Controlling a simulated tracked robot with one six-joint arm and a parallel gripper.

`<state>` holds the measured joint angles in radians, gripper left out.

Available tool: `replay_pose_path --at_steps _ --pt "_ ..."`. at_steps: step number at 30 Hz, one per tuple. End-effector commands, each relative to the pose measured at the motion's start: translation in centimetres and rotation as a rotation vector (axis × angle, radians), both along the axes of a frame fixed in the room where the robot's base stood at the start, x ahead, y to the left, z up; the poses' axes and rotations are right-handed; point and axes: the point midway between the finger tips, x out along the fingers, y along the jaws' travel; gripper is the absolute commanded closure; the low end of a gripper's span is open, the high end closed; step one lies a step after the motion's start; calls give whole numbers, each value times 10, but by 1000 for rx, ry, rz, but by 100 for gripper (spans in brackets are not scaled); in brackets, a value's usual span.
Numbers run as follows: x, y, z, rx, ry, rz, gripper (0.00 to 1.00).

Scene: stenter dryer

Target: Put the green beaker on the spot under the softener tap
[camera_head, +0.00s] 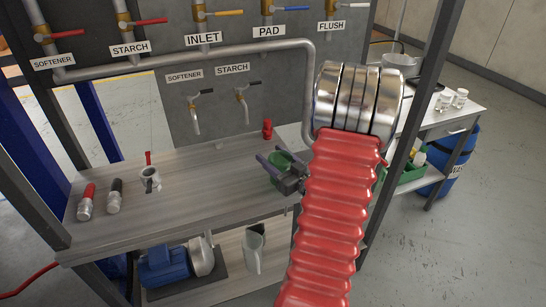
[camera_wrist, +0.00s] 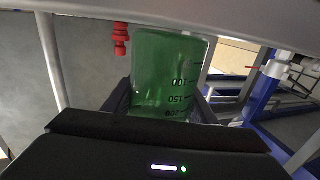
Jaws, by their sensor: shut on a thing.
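The green beaker (camera_head: 283,161) is between the jaws of my gripper (camera_head: 277,166), over the right part of the grey bench. In the wrist view the beaker (camera_wrist: 168,75) fills the middle, with its graduations upside down in the picture, and my gripper (camera_wrist: 163,108) is shut on it. I cannot tell whether its base touches the bench. The lower softener tap (camera_head: 195,115) hangs on the grey panel under its softener label (camera_head: 184,75), left of and behind the beaker. The bench top below that tap is bare, and I make out no marked spot there.
The starch tap (camera_head: 242,105) hangs right of the softener tap. A red fitting (camera_head: 267,129) stands at the bench's back. The bench's middle is clear.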

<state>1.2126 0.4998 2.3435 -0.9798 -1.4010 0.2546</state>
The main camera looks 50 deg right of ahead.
Motion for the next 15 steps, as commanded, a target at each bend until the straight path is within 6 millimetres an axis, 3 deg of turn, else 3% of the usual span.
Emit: replay_pose_path --at_steps 8,9,15 --pt "0 0 -4 0 0 1 74" --pt "0 0 -4 -1 0 1 47" --pt "0 0 -3 0 0 1 33"
